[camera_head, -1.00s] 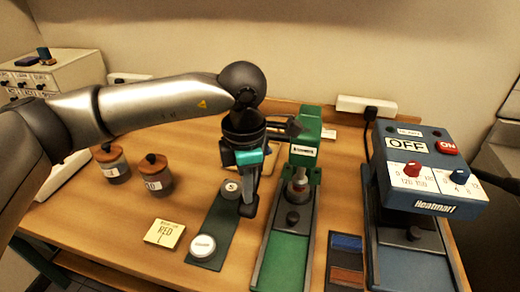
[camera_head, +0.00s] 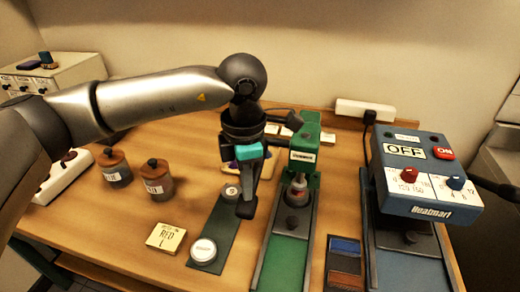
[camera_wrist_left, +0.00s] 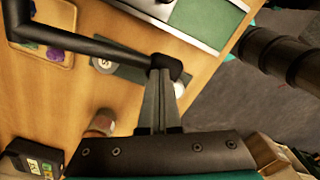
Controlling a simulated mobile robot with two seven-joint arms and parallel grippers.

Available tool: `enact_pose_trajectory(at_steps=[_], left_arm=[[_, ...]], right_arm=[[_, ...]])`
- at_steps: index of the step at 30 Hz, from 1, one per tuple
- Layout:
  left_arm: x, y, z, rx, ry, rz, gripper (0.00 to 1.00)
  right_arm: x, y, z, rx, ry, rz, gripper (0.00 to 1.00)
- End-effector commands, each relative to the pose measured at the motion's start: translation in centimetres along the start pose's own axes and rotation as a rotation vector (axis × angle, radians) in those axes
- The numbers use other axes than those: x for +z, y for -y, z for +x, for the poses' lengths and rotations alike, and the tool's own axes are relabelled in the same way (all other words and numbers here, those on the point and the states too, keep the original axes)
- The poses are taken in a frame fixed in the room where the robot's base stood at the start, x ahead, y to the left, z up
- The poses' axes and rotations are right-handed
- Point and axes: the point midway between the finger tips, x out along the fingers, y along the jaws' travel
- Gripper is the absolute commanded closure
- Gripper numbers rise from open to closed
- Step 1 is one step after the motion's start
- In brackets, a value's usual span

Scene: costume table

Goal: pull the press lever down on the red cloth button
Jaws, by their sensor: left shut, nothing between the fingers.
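The green press (camera_head: 303,160) stands upright right of centre in the head view, with a dark lever (camera_head: 291,121) at its upper left. My left gripper (camera_head: 246,209) is shut and empty, pointing down just left of the press, in front of part of the lever. In the left wrist view a black bar (camera_wrist_left: 105,48) runs to the closed fingertips (camera_wrist_left: 163,70); I cannot tell whether they touch. The die (camera_head: 297,190) under the press head has a reddish band; I cannot make out a red cloth button there. My right gripper is not in view.
A green mat (camera_head: 222,222) with two round pale tins lies below the left gripper. A yellow card reading RED (camera_head: 166,238) and two lidded jars (camera_head: 115,167) are further left. A blue heat press (camera_head: 425,175) stands right. Swatches (camera_head: 344,262) lie between the presses.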

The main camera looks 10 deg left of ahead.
Motion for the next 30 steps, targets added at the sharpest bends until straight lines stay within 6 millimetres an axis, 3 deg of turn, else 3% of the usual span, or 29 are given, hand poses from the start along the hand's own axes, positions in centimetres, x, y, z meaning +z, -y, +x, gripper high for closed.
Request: enact_pose_trajectory(at_steps=[30], left_arm=[[0.0,0.0,-10.6,0.002,0.003,0.0,1.0]], right_arm=[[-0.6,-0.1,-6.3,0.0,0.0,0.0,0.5]])
